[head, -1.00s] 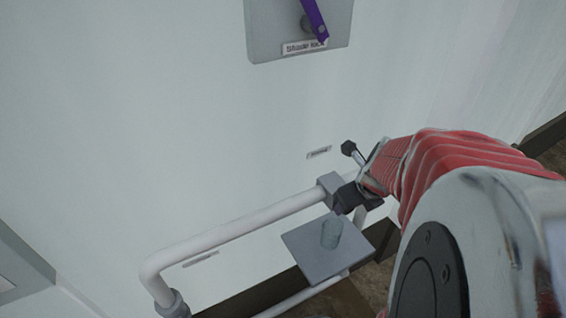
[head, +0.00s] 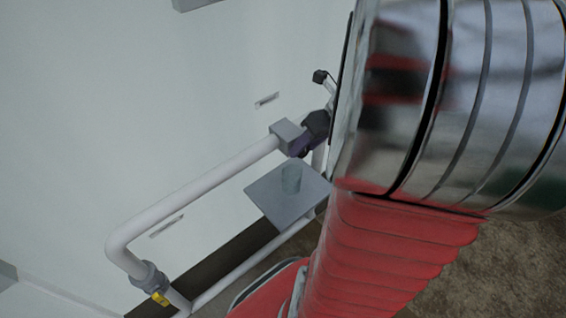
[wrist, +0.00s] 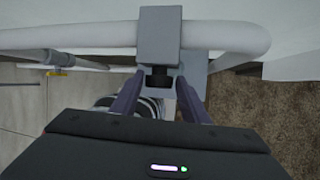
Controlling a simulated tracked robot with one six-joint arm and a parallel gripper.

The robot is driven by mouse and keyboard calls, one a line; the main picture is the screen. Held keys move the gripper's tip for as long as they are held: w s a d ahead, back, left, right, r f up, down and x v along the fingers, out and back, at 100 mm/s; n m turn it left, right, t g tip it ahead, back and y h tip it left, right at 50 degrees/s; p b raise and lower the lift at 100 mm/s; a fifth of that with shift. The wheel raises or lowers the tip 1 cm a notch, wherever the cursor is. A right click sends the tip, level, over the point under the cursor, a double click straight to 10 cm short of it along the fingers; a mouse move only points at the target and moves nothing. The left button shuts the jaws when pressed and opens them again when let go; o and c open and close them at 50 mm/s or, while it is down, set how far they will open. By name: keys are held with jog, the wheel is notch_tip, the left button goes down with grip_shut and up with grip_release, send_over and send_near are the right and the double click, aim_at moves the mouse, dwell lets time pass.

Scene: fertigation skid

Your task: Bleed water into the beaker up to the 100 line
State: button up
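A small clear beaker (head: 291,178) stands on a square grey plate (head: 268,200) below the pipe's grey block; its marks and water level are too small to read. The grey block (head: 288,133) also shows in the wrist view (wrist: 160,40), with a black fitting (wrist: 160,78) on its near side. My gripper (wrist: 160,82) has its two dark purple fingers apart, one on each side of this fitting, with small gaps visible. In the head view, my arm hides much of the gripper; a purple finger shows just below the block.
White pipe (head: 190,195) runs along the pale wall to the block. A yellow-handled valve (head: 160,298) sits on the pipe at lower left. A black-tipped rod (head: 320,77) stands out beyond the block. My arm covers the right side of the head view.

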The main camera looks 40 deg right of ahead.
jog(key=o, duration=0.3)
jog(key=v, duration=1.3)
jog(key=shift+s+r, duration=0.2)
jog(key=shift+r, duration=0.1)
